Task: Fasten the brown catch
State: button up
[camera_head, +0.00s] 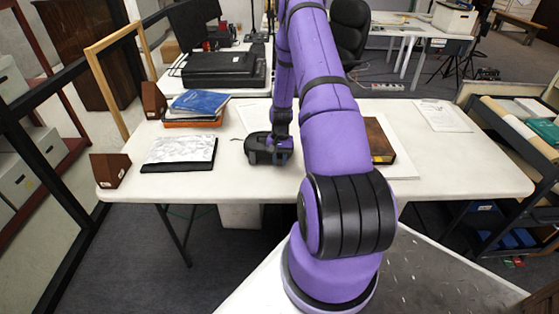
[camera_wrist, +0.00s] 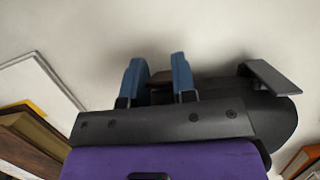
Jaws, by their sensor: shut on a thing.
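My gripper (camera_wrist: 157,72) shows its two blue fingers in the wrist view, with a small brown piece between them. This piece looks like the brown catch (camera_wrist: 160,77); most of it is hidden by the fingers and the dark gripper body. My gripper is shut on it, low over the white table. A dark rounded shape with a grey plate (camera_wrist: 272,76) lies just right of the fingers; I cannot tell what it is. In the head view my arm reaches down to a dark shape on the table, and the catch cannot be made out there.
The white table (camera_head: 455,165) holds a brown box (camera_head: 379,140) right of my arm, partly hidden by it. The table's right part is mostly clear.

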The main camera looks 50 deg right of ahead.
jog(key=o, duration=0.9)
jog(key=v, duration=1)
jog(key=shift+d+r, duration=0.1)
jog(key=shift+r, duration=0.3)
